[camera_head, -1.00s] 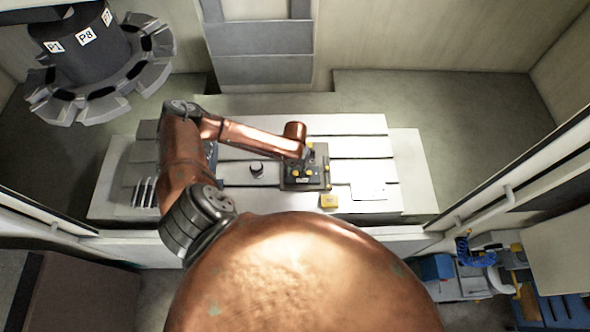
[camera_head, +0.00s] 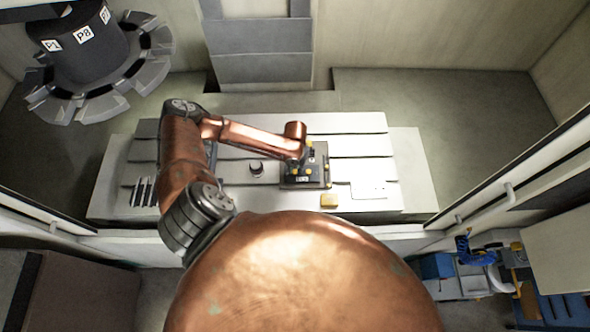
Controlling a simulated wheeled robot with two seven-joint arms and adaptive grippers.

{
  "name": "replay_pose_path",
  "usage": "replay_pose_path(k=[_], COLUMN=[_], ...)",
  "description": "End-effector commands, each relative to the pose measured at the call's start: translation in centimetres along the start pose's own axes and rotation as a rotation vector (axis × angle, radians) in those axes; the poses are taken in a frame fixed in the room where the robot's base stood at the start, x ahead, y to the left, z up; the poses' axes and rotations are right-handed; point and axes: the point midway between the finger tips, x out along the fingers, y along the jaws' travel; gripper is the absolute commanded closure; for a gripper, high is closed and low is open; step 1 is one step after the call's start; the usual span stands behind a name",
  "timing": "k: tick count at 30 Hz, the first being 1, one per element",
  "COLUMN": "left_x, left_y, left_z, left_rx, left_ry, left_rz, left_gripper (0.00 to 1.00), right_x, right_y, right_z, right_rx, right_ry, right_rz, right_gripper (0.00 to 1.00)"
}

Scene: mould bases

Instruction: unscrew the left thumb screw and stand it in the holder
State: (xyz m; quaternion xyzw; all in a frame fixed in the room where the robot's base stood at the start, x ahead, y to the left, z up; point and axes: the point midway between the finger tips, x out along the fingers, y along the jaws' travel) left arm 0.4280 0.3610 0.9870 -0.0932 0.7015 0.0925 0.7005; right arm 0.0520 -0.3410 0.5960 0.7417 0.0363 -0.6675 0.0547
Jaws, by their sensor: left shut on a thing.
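A dark mould base (camera_head: 318,181) with several small yellow parts on and around it lies on the pale slotted table. My left arm reaches over from the left. My left gripper (camera_head: 299,163) points down at the left part of the mould base, small and mostly hidden under the wrist. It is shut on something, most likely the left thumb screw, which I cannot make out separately. A small dark round piece (camera_head: 257,169) stands on the table left of the mould base; I cannot tell whether it is the holder. My right gripper is not in view.
A striped rack-like piece (camera_head: 143,191) is at the table's left end. A tool carousel (camera_head: 95,85) hangs at the upper left. The table's right part (camera_head: 410,160) is clear.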

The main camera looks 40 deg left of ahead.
Motion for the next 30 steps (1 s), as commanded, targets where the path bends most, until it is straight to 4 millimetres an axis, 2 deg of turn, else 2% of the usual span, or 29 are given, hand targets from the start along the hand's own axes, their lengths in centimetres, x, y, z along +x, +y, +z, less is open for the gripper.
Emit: replay_pose_path(k=[5, 8, 18, 21, 30], left_x=[-0.2, -0.4, -0.1, -0.2, -0.2], left_y=[0.0, 0.0, 0.0, 0.0, 0.1], left_z=[0.1, 0.1, 0.2, 0.2, 0.3], left_rx=[-0.018, -0.109, -0.63, -0.736, -0.789], left_ry=[-0.002, -0.001, -0.003, -0.004, -0.006], left_rz=[0.0, 0.0, 0.0, -0.001, -0.001], left_gripper=[1.0, 1.0, 1.0, 1.0, 1.0], right_x=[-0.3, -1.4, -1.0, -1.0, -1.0], right_y=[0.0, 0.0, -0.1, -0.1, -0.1], right_z=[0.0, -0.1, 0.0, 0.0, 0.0], right_rx=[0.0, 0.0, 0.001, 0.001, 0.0], right_ry=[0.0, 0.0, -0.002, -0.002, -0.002], right_rz=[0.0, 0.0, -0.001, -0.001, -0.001], right_gripper=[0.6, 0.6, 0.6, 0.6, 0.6])
